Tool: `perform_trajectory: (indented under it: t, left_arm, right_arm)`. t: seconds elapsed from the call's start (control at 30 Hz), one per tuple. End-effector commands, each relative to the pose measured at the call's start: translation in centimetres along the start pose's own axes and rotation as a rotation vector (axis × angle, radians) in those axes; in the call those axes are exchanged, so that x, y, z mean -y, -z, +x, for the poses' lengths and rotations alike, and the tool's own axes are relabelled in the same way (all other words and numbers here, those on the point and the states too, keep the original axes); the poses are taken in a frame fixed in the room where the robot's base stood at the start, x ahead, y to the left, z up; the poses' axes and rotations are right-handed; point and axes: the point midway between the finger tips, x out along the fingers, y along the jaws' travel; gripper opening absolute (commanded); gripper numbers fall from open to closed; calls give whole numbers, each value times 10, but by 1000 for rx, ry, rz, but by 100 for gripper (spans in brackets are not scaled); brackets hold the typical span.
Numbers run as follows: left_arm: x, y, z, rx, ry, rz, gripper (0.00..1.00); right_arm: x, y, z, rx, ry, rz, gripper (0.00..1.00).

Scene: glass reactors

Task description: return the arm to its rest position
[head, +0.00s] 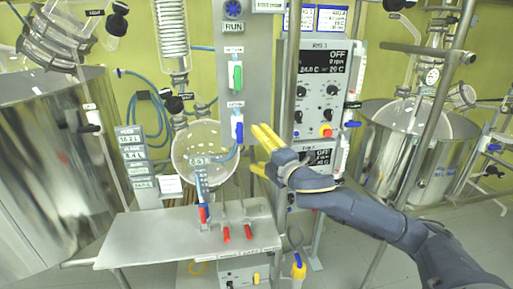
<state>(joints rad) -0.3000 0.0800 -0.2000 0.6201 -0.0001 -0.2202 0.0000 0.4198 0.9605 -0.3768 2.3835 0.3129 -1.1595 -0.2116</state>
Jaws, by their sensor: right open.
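My right arm comes in from the lower right in the head view. Its right gripper (258,152) has yellow fingers that are spread apart, with nothing visible between them. It is in front of the grey upright panel and the control unit, just right of the blue-handled valve (238,131). I cannot tell whether a fingertip touches the panel. My left gripper is not in view.
A metal shelf (150,238) with red-handled valves (226,234) lies below left of the gripper. A round clear vessel (190,150) is to the left. The control unit (325,85) stands behind the gripper. Steel vessels (50,170) flank both sides, and metal poles cross the right.

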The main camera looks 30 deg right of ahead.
Motion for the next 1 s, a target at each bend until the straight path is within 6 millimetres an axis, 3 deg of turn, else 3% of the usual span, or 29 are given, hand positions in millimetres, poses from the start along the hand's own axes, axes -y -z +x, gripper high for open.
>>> perform_trajectory:
  t: [0.27, 0.43, 0.67, 0.87, 1.0]
  left_arm:
    - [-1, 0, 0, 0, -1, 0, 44]
    - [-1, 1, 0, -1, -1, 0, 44]
    - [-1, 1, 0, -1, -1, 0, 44]
    - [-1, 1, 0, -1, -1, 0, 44]
    - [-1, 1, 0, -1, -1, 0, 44]
  right_arm:
    - [1, 0, 0, 0, 1, 1, 90]
    - [25, 6, -4, 9, 31, 36, 90]
    - [117, 20, -31, 84, 147, 178, 90]
    - [204, 28, -78, 205, 272, 312, 90]
    - [261, 30, -123, 313, 366, 396, 90]
